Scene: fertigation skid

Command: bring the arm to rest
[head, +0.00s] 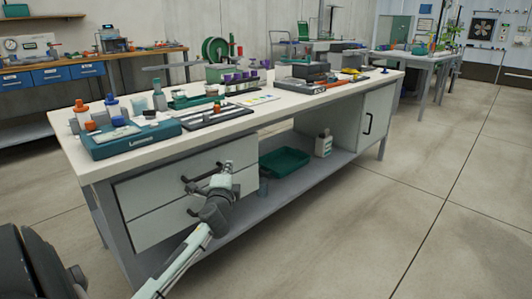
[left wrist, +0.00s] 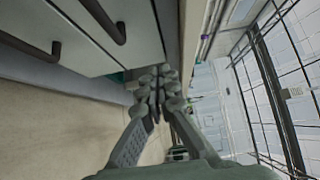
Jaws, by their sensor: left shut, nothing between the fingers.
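My left gripper (head: 225,168) is in front of the bench's white drawers (head: 150,212), near the dark bar handle of the upper drawer (head: 198,178). I cannot tell from the head view whether it touches the front. In the left wrist view my left gripper (left wrist: 157,88) has its fingers together with nothing between them. The drawer fronts with two dark handles (left wrist: 104,20) show at the upper left of that view. My right gripper is not in view.
The white bench (head: 290,105) carries a teal case (head: 130,138), bottles and several tools. On its lower shelf are a green tray (head: 285,162) and a white bottle (head: 323,145). A cabinet door (head: 374,120) closes the bench's right end. The floor (head: 400,200) at right is clear.

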